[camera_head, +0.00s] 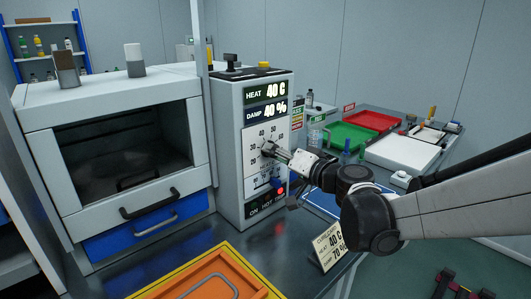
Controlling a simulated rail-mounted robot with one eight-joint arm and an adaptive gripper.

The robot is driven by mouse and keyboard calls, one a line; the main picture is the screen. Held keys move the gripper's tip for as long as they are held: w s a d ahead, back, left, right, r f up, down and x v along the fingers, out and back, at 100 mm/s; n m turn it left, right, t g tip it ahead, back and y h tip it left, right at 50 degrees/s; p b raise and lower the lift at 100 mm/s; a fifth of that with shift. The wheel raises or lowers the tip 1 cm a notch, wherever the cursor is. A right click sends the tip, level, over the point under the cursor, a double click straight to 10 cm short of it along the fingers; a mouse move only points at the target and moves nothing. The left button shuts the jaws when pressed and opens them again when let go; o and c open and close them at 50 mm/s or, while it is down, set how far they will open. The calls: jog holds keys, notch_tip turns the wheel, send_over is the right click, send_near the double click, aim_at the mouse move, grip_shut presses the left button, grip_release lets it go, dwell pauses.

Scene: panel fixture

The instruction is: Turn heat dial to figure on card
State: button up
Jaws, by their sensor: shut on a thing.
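The heat dial (266,148) is a dark knob on the white scale face of the grey control panel (230,165). My gripper (271,150) reaches in from the right and is shut on the dial, hiding part of it and of the scale. The heat display (275,90) above reads 40 C, and the damp display (275,110) reads 40 %. The small card (327,250) leans at the bench's front right. Its heat line seems to begin with 40 and its damp line with 70; the line ends are hard to read.
A chamber (115,150) with a dark opening and blue drawer stands left of the panel. A red lamp or button (281,191) sits below the scale. An orange tray (205,280) lies in front. Green (348,138) and red (372,119) trays stand behind on the right.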

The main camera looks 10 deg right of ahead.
jog(key=shift+n, duration=0.3)
jog(key=o, duration=1.1)
jog(key=shift+d, duration=0.1)
jog(key=v, duration=1.2)
jog(key=s+a+f+n+g+h+p, duration=0.1)
jog(key=s+a+f+g+h+p, duration=0.3)
jog(key=s, duration=0.5)
jog(key=s+d+g+h, duration=0.1)
jog(key=s+d+h, duration=0.1)
jog(key=s, duration=0.1)
jog(key=s+d+f+g+h, duration=0.1)
jog(key=s+d+h, duration=0.1)
jog(key=s+d, duration=0.1)
jog(key=s+d+f+g+h+p, duration=0.1)
jog(key=s+d, duration=0.1)
jog(key=s, duration=0.2)
jog(key=shift+d+h, duration=0.4)
